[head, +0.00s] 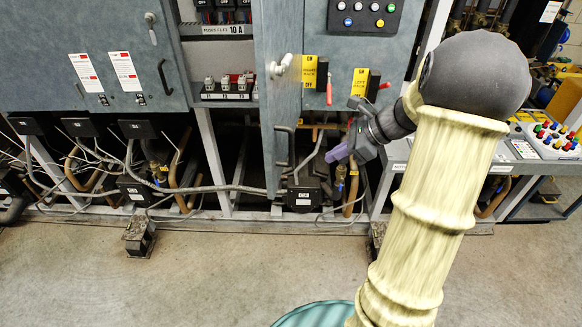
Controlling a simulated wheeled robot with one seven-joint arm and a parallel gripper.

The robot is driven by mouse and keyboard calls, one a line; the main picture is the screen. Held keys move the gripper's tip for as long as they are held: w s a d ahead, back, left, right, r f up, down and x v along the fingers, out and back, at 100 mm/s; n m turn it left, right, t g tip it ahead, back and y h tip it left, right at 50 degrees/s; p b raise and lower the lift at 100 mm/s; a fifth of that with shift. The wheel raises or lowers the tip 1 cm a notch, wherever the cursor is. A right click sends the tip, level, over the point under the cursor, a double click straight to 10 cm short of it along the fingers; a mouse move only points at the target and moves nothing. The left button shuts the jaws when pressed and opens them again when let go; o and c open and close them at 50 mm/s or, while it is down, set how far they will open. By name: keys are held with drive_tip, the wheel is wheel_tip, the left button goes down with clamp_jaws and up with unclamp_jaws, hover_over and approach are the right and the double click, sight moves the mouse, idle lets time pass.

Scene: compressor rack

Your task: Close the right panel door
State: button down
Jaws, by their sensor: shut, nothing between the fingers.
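The right panel door (270,98) is a tall grey panel standing open. It is swung outward and seen at a steep angle, with a light knob (281,66) and a dark handle (283,146) on its face. To its left, the open cabinet bay shows breakers (228,86). My gripper (340,154), with purple fingertips, is shut and empty. In the picture it is right of the door's lower part, in front of the lower rack. I cannot tell its exact depth from the door.
The left panel door (90,55) looks shut. A button panel (364,14) and yellow-labelled switches (309,71) are on the right. Cables, pipes and a black box (303,195) lie low under the cabinets.

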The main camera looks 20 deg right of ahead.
drive_tip(key=shift+a+f, duration=0.1)
drive_tip(key=p, duration=0.5)
approach(280, 174)
drive_tip(key=x, duration=0.5)
drive_tip(key=shift+d+f, duration=0.25)
drive_tip(key=shift+f, duration=0.1)
drive_tip(key=shift+w+a+f, duration=0.1)
drive_tip(key=shift+w+a, duration=0.15)
drive_tip(key=shift+a, duration=0.15)
drive_tip(key=shift+f, duration=0.1)
drive_tip(key=shift+w, duration=0.1)
